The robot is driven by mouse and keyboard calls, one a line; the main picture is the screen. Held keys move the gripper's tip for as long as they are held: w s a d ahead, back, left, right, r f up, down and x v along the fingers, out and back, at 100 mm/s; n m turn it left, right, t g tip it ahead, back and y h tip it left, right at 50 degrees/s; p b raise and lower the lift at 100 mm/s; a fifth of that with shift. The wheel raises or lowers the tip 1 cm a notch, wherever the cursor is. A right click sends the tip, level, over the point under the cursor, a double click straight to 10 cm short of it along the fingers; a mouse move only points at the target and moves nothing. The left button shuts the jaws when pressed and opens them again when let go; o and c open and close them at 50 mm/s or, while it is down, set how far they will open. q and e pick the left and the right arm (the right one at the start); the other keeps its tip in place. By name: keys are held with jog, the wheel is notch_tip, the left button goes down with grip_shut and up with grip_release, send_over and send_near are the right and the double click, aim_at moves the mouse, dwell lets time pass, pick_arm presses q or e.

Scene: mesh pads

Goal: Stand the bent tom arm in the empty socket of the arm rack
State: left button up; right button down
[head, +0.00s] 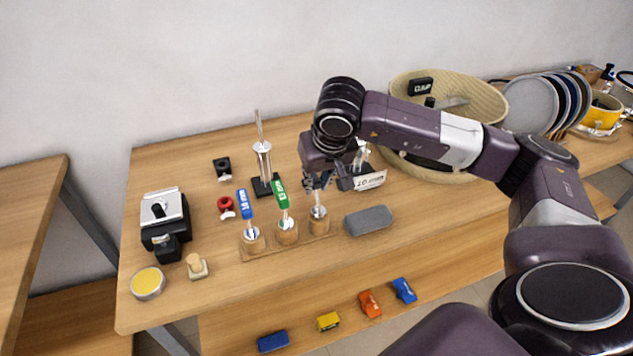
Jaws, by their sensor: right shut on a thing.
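The arm rack (269,249) is a wooden board with three round wooden sockets in a row. The left socket holds an arm with a blue tag (244,204), and the middle socket holds an arm with a green tag (282,194). My right gripper (320,186) is above the right socket (319,226), shut on the bent tom arm (318,199), a thin silver rod. The rod points down and its lower end is at the top of the right socket. I cannot tell how deep it sits. The gripper hides its upper part. My left gripper is out of view.
A grey case (368,220) lies just right of the rack. A red-topped item (226,207) and wooden knob (196,266) stand left. A large basket (480,100) is at the back right.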

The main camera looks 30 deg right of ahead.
jog(key=shift+f, duration=0.25)
jog(key=c, duration=1.7)
grip_release()
jog(key=shift+c, duration=0.2)
jog(key=v, duration=1.2)
jog(key=shift+s+f, duration=0.1)
